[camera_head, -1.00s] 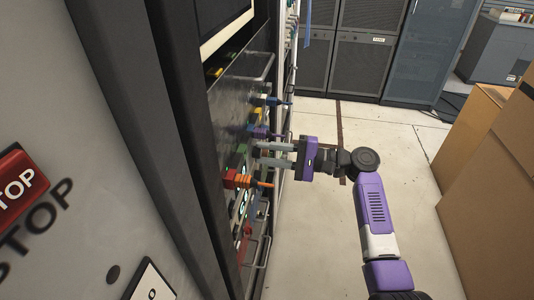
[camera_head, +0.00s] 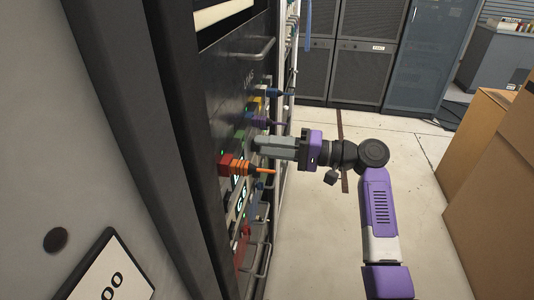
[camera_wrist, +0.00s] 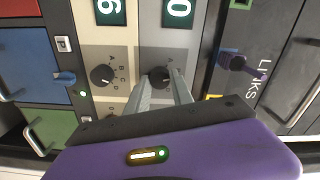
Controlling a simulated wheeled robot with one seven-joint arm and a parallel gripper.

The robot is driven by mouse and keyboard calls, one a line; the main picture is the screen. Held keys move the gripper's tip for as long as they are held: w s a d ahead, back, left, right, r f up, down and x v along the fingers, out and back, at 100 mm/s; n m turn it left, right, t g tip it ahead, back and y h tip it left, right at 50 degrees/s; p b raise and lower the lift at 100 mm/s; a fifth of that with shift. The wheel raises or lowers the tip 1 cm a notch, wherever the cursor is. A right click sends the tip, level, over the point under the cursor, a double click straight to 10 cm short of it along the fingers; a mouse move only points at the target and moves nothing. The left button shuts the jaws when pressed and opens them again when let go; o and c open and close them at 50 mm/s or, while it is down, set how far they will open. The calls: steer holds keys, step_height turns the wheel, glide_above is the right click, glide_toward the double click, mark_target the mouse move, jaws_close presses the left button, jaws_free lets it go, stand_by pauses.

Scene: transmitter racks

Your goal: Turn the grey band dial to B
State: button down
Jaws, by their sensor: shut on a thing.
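The grey band dial (camera_wrist: 159,74) is a dark round knob on a light grey panel (camera_wrist: 182,40) in the wrist view, below a green display reading 0. My gripper (camera_wrist: 161,84) has one finger on each side of this knob and is shut on it. The letter A shows above the knob; the other letters and the knob's pointer are hidden or too small to read. In the head view my gripper (camera_head: 258,145) reaches left to the rack front, and its fingers hide the dial.
A similar black dial (camera_wrist: 102,75) with letters around it sits on the beige panel to the left. A purple plug (camera_wrist: 232,62) sticks out to the right. Cardboard boxes (camera_head: 490,160) stand at right.

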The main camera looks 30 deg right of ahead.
steer(key=shift+n+b, duration=0.3)
steer(key=shift+n, duration=0.1)
steer(key=shift+f, duration=0.1)
steer(key=c, duration=1.1)
jaws_free()
steer(key=v, duration=0.7)
steer(key=shift+s+d, duration=0.3)
steer(key=shift+s, duration=0.05)
